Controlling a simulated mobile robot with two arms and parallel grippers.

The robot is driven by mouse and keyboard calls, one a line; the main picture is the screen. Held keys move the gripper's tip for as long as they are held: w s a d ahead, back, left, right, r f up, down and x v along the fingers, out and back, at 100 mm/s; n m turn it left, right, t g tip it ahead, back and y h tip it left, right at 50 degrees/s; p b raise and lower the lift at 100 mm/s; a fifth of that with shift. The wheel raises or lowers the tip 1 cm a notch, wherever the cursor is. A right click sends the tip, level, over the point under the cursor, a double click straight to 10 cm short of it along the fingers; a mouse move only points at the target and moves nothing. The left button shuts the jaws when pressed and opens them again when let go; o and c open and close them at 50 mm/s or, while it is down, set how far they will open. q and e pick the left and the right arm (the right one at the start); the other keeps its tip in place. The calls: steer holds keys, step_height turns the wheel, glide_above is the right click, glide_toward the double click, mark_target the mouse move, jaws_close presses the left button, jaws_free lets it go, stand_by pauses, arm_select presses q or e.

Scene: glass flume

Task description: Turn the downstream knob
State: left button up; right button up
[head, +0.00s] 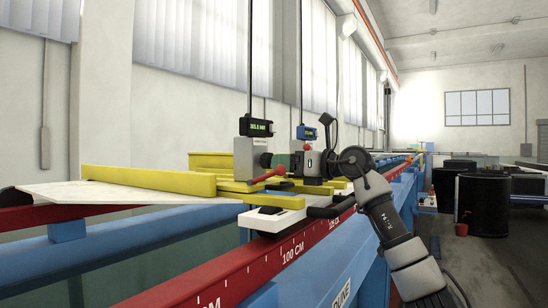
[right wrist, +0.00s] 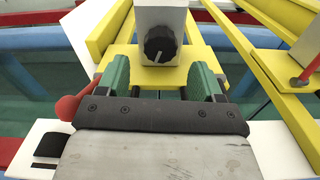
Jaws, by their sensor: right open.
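A black round knob (right wrist: 160,43) with a white pointer line sits on a pale grey box (right wrist: 160,14) in the right wrist view. The same box (head: 244,158) shows in the head view, its knob side facing my right gripper (head: 282,160). The gripper's two green fingers (right wrist: 162,68) are open, one either side of the knob's line and just short of it, with no visible contact. Whether this is the downstream knob cannot be told from any label. My left gripper is out of view.
A red ball-ended lever (right wrist: 70,105) is close beside the gripper. Yellow bars (head: 150,179) and a red scale rail (head: 265,258) run alongside. Black drums (head: 483,204) stand at right.

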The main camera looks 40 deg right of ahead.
mark_target(266, 161)
steer(key=p+x, duration=0.1)
steer(key=x, duration=0.2)
steer(key=shift+w+a, duration=0.1)
steer(key=shift+w, duration=0.2)
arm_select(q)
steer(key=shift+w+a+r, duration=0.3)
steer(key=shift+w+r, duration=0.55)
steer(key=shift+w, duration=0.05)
arm_select(e)
steer(key=c, duration=0.9)
